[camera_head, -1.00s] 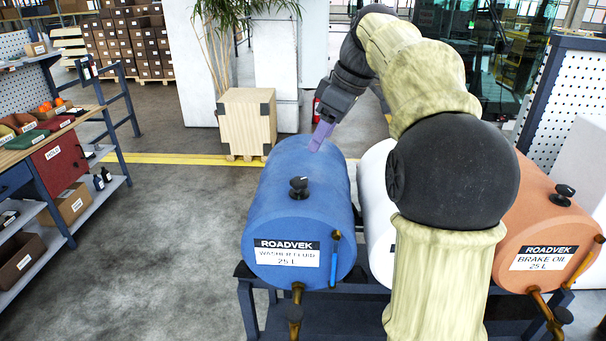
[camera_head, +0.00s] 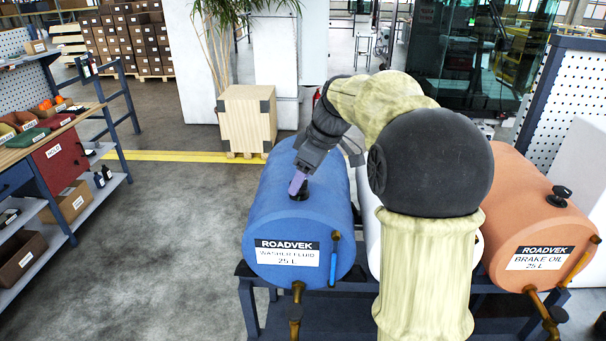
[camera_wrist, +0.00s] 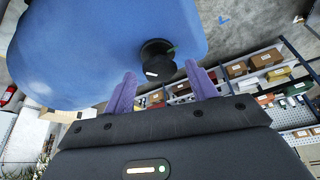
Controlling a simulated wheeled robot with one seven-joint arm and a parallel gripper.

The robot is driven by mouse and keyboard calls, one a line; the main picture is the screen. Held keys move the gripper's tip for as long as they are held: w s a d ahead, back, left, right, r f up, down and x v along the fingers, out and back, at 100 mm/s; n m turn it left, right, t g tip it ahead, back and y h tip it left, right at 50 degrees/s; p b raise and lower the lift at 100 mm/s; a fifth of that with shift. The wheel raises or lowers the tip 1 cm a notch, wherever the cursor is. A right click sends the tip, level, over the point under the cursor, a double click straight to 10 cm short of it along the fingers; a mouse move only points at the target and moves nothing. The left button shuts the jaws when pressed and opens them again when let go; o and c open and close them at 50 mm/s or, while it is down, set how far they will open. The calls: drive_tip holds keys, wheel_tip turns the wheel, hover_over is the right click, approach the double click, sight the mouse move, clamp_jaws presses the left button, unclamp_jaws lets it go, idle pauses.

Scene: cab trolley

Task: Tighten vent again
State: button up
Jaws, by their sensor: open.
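The vent, a black knob (camera_head: 299,191), sits on top of the blue washer fluid drum (camera_head: 268,220). In the wrist view the knob (camera_wrist: 158,62) stands on the drum (camera_wrist: 85,45), just beyond my fingertips and roughly between their lines. My gripper (camera_head: 298,183) is open and points down at the knob; its purple fingers (camera_wrist: 165,82) are apart with nothing between them. In the head view a finger covers part of the knob. I cannot tell whether the fingers touch it.
An orange brake oil drum (camera_head: 535,215) with its own black knob (camera_head: 559,196) stands at the right. A white drum is mostly hidden behind my arm. A workbench (camera_head: 75,125) is at the left. Grey floor (camera_head: 185,240) between bench and drums is clear.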

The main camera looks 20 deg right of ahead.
drive_tip(key=c, duration=1)
